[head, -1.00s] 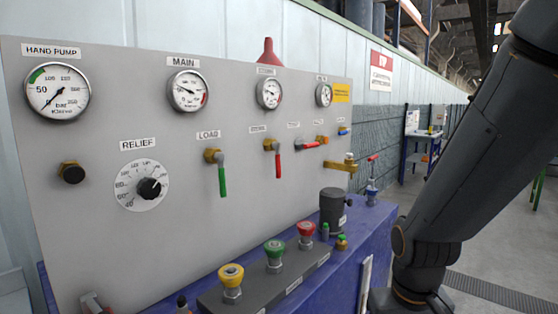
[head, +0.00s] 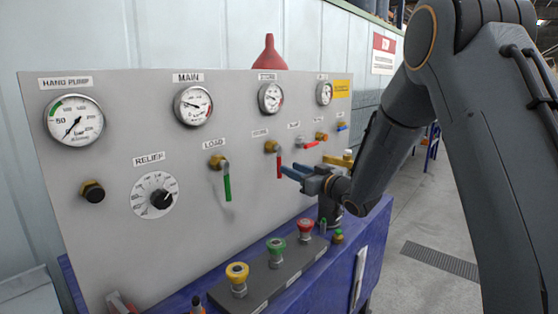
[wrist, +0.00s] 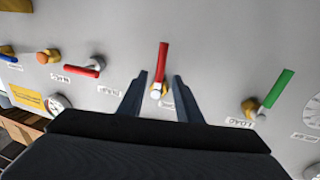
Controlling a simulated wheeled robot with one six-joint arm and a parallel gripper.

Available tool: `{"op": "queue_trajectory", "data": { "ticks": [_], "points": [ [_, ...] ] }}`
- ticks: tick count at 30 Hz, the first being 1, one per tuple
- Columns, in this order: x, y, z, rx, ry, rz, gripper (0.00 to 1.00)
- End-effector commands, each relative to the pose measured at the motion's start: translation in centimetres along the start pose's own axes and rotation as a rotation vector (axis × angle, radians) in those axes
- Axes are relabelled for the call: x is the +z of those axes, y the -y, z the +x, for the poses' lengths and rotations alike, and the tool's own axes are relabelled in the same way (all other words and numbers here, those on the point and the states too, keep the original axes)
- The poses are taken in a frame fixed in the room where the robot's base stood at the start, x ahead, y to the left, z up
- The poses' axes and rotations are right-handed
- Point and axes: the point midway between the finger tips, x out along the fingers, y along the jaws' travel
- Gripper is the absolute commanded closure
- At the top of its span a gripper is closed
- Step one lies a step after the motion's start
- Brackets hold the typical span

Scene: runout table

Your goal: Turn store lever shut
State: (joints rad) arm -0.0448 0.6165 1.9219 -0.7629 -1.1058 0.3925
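The store lever (head: 279,168) is a red handle hanging straight down from a brass valve on the grey panel, right of the green load lever (head: 227,187). My gripper (head: 305,168) is open, with its fingers pointing at the panel just right of the red handle in the head view. In the wrist view, the red store handle (wrist: 162,58) shows between the two finger tips of my gripper (wrist: 160,82), with a finger on each side. I see no clear contact. The valve's label is partly hidden by a finger in the wrist view.
Another red lever (head: 310,145) lies roughly level close to the right of the store lever. A relief dial (head: 154,195) and several gauges are on the panel. Yellow, green and red knobs (head: 305,229) stand on the blue bench below my gripper.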

Motion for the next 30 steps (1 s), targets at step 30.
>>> {"op": "queue_trajectory", "data": {
  "ticks": [30],
  "points": [
    [-0.1,0.1,7.5,-0.002,-0.003,0.0,0.85]
  ]
}}
